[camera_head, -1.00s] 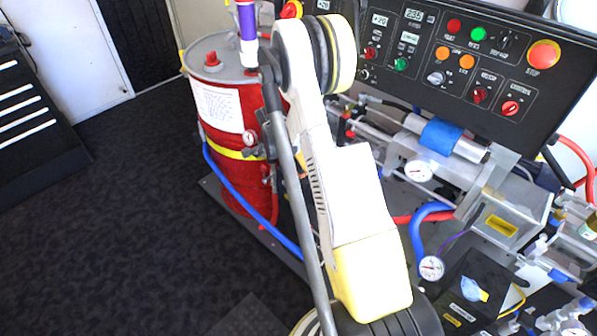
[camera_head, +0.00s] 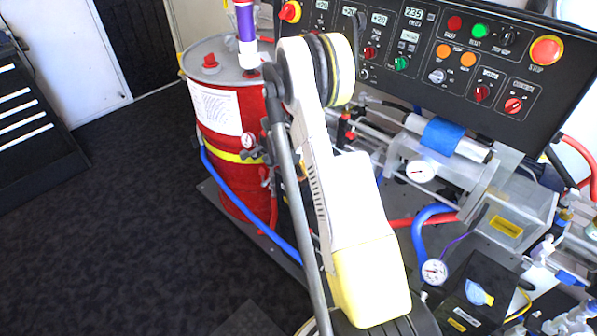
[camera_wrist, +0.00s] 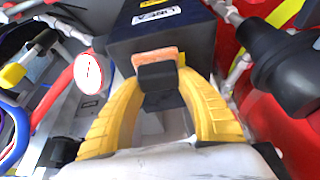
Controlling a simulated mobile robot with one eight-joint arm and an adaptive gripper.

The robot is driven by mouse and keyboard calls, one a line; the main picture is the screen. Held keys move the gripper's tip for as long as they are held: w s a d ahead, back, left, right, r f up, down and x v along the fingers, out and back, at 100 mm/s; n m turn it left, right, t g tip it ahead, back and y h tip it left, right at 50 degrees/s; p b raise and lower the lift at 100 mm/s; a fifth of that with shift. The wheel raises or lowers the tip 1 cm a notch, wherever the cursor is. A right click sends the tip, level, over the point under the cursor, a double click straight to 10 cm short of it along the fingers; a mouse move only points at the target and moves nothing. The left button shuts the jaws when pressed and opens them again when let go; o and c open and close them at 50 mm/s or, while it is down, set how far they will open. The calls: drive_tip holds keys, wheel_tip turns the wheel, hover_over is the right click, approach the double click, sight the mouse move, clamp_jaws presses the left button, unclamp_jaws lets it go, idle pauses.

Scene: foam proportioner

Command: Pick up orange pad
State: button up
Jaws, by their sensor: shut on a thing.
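In the wrist view, the orange pad (camera_wrist: 155,55) is a small, flat orange piece between my fingertips. My gripper (camera_wrist: 158,72) has two yellow fingers closed in around it, with a dark block just below the orange edge. The pad is in front of a black box (camera_wrist: 165,35) with a white label; I cannot tell whether they touch. In the head view my arm hides the gripper and the pad.
A red drum (camera_head: 222,120) stands left of my arm, with a blue hose along it. A black control panel (camera_head: 450,60) with buttons is at the upper right. Gauges, pipes and hoses crowd the right. The dark floor (camera_head: 100,220) at left is clear.

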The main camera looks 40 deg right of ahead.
drive_tip(key=shift+s+r+p, duration=0.2)
drive_tip(key=shift+r+p, duration=0.3)
drive_tip(key=shift+p, duration=0.05)
wheel_tip(320, 180, up, 7)
drive_tip(key=p, duration=0.3)
drive_tip(key=shift+s+f, duration=0.15)
drive_tip(key=shift+f, duration=0.05)
drive_tip(key=s+d+p, duration=0.1)
drive_tip(key=s, duration=1.8)
drive_tip(key=shift+s+d+f+p, duration=0.15)
drive_tip(key=shift+d+f+p, duration=0.1)
drive_tip(key=shift+f+p, duration=0.05)
